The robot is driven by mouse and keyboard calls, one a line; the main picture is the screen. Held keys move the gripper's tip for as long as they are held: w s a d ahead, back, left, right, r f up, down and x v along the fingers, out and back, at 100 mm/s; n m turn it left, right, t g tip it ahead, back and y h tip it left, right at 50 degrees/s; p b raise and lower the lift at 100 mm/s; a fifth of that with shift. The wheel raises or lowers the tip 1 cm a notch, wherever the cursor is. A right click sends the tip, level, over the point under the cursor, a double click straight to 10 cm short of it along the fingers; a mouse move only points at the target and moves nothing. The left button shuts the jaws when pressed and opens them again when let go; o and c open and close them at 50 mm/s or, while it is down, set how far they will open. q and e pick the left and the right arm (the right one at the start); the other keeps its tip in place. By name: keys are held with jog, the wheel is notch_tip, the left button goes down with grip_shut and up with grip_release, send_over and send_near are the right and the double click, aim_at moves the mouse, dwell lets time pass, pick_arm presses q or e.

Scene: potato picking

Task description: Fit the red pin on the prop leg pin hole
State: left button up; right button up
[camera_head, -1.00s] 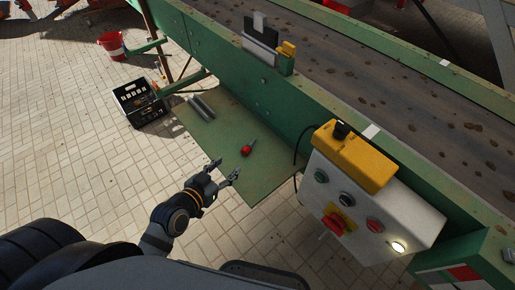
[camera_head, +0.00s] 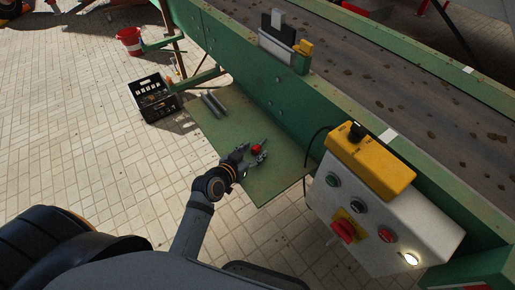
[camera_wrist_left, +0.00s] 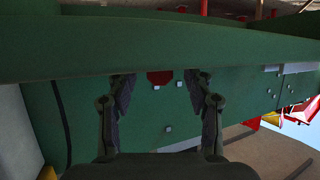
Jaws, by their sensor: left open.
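The red pin (camera_head: 256,149) lies on the green sheet (camera_head: 270,180) beside the conveyor; its red head shows in the head view. My left gripper (camera_head: 259,151) is open, with its fingers around the red head. I cannot tell whether they touch it. In the left wrist view the two open fingers (camera_wrist_left: 160,90) stand apart, with a red patch (camera_wrist_left: 160,77) between their tips, partly cut off by a green band. I cannot make out the prop leg's pin hole. My right gripper is not in view.
Grey metal rods (camera_head: 214,103) lie on the sheet's far part. A black crate (camera_head: 154,98) and a red bucket (camera_head: 129,40) stand on the paving at the left. The white control box (camera_head: 385,225) with a yellow top juts out at the right.

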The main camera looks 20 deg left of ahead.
pick_arm(q)
grip_shut()
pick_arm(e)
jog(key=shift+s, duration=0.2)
pick_arm(q)
jog(key=shift+r, duration=0.15)
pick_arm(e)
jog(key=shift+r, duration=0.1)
